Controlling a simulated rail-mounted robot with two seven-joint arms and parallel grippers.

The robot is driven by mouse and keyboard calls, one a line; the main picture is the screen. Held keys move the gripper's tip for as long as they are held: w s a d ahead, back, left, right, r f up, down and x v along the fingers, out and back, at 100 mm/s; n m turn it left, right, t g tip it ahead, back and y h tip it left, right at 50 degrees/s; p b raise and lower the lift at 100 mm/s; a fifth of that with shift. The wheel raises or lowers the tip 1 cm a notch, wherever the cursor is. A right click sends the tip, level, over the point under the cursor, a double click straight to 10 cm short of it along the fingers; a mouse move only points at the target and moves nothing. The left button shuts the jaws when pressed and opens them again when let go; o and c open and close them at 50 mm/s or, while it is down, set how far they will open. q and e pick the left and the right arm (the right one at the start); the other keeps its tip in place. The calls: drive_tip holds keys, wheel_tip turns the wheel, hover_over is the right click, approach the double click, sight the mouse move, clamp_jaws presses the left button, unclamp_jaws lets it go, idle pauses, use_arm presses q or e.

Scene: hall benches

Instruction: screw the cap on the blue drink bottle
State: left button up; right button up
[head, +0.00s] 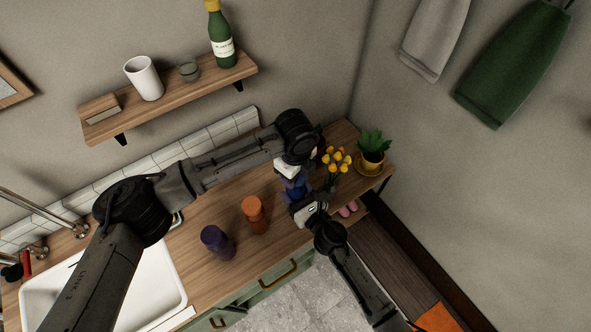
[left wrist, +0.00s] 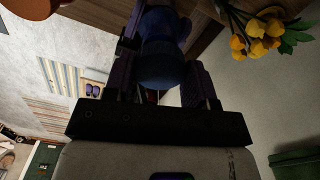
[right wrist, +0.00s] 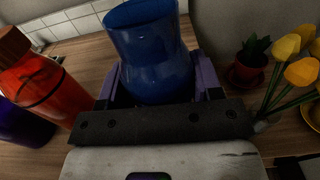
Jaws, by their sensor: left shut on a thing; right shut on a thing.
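The blue drink bottle (right wrist: 150,50) is between the purple fingers of my right gripper (right wrist: 155,85), which is shut on it. Its wide round upper end tilts toward the top of the right wrist view. In the head view the bottle (head: 297,192) shows only in part between my two grippers. My left gripper (left wrist: 163,85) is shut on a dark blue rounded piece (left wrist: 162,60) that looks like the cap. In the head view my left gripper (head: 293,181) is just above my right gripper (head: 294,195). I cannot tell whether cap and bottle touch.
An orange bottle (head: 254,216) and a purple bottle (head: 217,243) stand on the wooden counter (head: 190,265), left of the grippers. Yellow flowers (head: 337,160) and a potted plant (head: 372,158) are close on the right. A white sink (head: 160,290) lies at the left.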

use_arm(q)
drive_tip(key=shift+f, duration=0.2)
drive_tip(key=shift+f, duration=0.7)
drive_tip(key=shift+f, duration=0.55)
idle(0.5)
use_arm(e)
clamp_jaws()
use_arm(q)
drive_tip(key=m, duration=1.3)
drive_tip(key=shift+d+m, duration=0.1)
drive_tip(key=shift+m, duration=0.3)
drive_tip(key=m, duration=0.5)
drive_tip(key=shift+m, duration=0.4)
